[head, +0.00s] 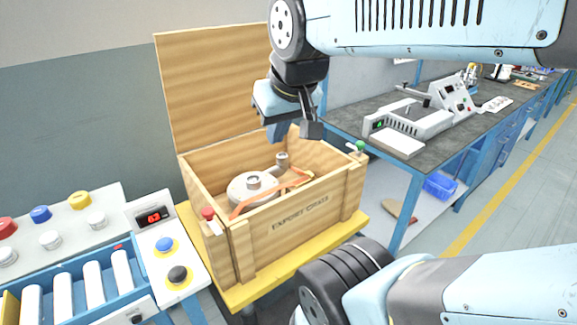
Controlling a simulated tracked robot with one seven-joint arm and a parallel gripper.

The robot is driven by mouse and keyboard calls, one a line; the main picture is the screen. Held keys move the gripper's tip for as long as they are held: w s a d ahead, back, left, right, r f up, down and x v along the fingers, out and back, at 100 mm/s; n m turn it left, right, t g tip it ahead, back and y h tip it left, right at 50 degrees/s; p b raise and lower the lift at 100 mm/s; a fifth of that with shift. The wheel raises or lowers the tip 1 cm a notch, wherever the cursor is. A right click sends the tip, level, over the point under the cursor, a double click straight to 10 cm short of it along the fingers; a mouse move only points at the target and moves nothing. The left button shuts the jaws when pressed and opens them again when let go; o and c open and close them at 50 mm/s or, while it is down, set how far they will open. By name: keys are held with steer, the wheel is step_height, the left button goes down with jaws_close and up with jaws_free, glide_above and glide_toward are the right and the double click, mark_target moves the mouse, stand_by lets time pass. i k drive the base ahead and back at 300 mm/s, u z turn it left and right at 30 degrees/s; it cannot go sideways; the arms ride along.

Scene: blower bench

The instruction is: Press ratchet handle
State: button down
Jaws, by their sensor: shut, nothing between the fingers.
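An open wooden crate (300,216) marked "EXPORT CRATE" stands on a yellow-topped stand. Inside it sits a pale round blower (247,188) with a short upright outlet. An orange strap (240,208) runs over the blower. A small yellow-orange piece (301,179) lies at the strap's right part and may be the ratchet handle; it is too small to tell. My gripper (291,131) is shut and empty, pointing down above the crate's back right part, apart from the blower and strap.
The crate's raised lid (212,95) stands behind. A red knob (208,213) and a green knob (360,146) sit at the crate's corners. A roller conveyor (80,283) and button panel (168,255) are at left. A workbench (385,105) with instruments stands at right.

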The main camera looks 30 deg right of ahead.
mark_target(297, 171)
steer(key=u, duration=1.45)
steer(key=k, duration=1)
steer(key=z, duration=1.5)
steer(key=i, duration=0.9)
steer(key=z, duration=0.2)
